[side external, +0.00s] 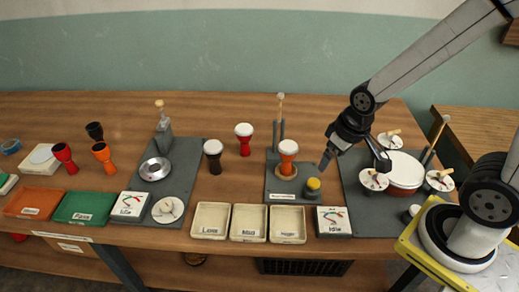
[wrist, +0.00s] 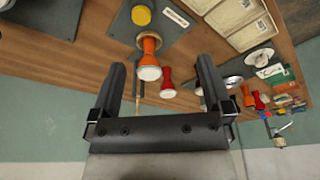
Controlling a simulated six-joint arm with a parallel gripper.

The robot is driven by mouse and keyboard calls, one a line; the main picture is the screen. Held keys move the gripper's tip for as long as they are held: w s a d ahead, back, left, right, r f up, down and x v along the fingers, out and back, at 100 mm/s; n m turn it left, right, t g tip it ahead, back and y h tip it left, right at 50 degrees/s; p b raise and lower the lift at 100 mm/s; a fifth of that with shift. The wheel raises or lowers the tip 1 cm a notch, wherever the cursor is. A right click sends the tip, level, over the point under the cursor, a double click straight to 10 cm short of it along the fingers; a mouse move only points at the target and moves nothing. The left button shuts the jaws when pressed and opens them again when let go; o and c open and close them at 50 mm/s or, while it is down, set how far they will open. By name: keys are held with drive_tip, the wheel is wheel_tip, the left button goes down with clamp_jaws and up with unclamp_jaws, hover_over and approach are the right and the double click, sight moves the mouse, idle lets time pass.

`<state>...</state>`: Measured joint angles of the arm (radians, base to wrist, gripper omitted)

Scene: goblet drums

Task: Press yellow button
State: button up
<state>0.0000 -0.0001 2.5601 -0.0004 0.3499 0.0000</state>
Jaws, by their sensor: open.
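The yellow button (side external: 313,184) is a round yellow cap on a dark base, on the grey plate (side external: 276,190) near the table's middle right. It also shows at the top of the wrist view (wrist: 141,15). An orange goblet drum (side external: 288,157) with a white head stands on a wooden ring on the same plate, left of and behind the button. It also shows in the wrist view (wrist: 149,57). My gripper (side external: 353,168) is open and empty, above the table to the right of the button and apart from it.
A grey board with a red-sided drum (side external: 405,171) and several white dials is right of the button. Three cream trays (side external: 248,223) and a gauge marked Idle (side external: 333,221) line the front edge. Red (side external: 244,138) and black (side external: 213,155) goblet drums stand left. A stick (side external: 280,112) rises behind the plate.

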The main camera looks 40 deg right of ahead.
drive_tip(key=shift+c, duration=0.2)
idle(0.3)
clamp_jaws()
idle(1.5)
